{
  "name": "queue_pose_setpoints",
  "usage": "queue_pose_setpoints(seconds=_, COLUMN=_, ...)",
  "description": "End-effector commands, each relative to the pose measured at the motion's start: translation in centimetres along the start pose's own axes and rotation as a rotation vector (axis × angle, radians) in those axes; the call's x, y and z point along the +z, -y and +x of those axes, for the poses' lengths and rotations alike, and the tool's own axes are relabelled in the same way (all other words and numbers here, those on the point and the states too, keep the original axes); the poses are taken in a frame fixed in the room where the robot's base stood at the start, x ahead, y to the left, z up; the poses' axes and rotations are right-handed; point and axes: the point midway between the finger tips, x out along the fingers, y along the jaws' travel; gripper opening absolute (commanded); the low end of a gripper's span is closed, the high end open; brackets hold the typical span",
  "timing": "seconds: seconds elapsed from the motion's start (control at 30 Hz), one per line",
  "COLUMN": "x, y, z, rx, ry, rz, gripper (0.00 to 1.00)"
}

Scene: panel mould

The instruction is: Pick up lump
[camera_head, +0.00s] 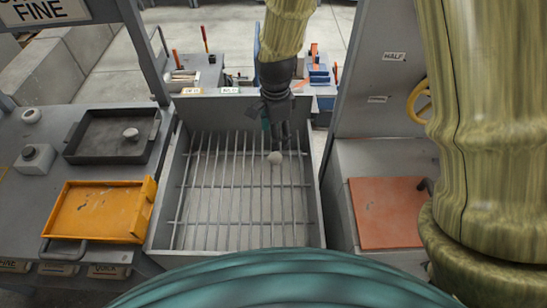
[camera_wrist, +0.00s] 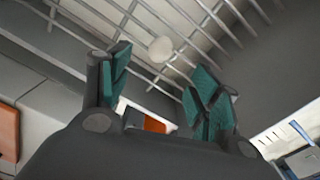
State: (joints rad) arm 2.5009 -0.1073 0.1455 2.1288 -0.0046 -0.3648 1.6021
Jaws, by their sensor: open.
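A pale, rounded lump (camera_head: 275,157) sits at the rebar grid inside the grey panel mould (camera_head: 166,190), towards the far side. In the wrist view the lump (camera_wrist: 160,49) shows just beyond and between my fingertips. My gripper (camera_head: 280,138) reaches down into the mould from the far side, close to the lump. In the wrist view my gripper (camera_wrist: 162,72) has its two teal-padded fingers spread, with nothing held between them. Whether a finger touches the lump, I cannot tell. Another pale lump (camera_head: 131,134) lies in the dark tray (camera_head: 88,152) on the left bench.
Crossing steel bars (camera_head: 210,205) fill the mould, with raised walls around them. A yellow tray (camera_head: 97,212) is on the left bench. A grey post and panel (camera_head: 375,70) stand at right, above an orange-red plate (camera_head: 385,212). Tools lie on the benches behind.

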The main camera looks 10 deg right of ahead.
Motion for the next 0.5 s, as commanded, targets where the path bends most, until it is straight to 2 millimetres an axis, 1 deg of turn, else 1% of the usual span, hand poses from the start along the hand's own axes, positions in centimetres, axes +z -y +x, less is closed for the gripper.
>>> queue_pose_setpoints(seconds=0.03, x=0.0, y=0.0, z=0.4, rx=0.0, ry=0.0, rz=0.0, gripper=0.62)
queue_pose_setpoints(seconds=0.17, x=-0.1, y=-0.1, z=0.9, rx=0.001, ry=0.0, rz=0.002, gripper=0.62)
queue_pose_setpoints(seconds=0.5, x=-0.3, y=-0.1, z=4.4, rx=0.002, ry=0.0, rz=0.005, gripper=0.62)
